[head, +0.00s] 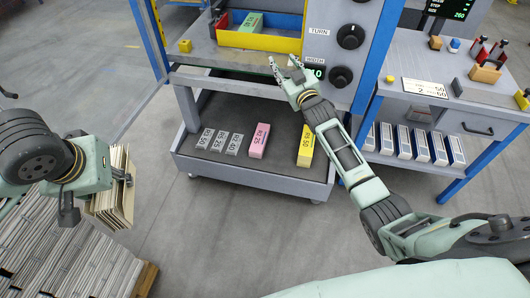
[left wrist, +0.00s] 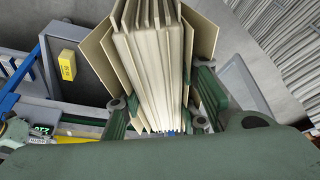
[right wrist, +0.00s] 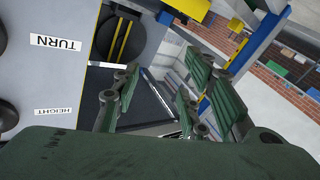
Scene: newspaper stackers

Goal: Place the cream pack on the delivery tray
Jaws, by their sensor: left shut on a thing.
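The cream pack (head: 118,206), a bundle of folded cream sheets, is at the left of the head view. My left gripper (head: 96,192) is shut on it and holds it above the floor, close to stacked grey bundles. The pack (left wrist: 150,50) fills the upper middle of the left wrist view, between the fingers (left wrist: 160,105). My right gripper (head: 284,70) is open and empty in front of the machine's lower panel. Its spread fingers (right wrist: 165,100) show in the right wrist view. I cannot tell which surface is the delivery tray.
A grey low shelf (head: 225,166) carries several grey blocks, a pink block (head: 260,140) and a yellow block (head: 306,145). A yellow-edged tray (head: 258,41) holds a green block. A side table (head: 420,65) stands right. Bundles on a pallet (head: 70,262) lie lower left. Floor between is clear.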

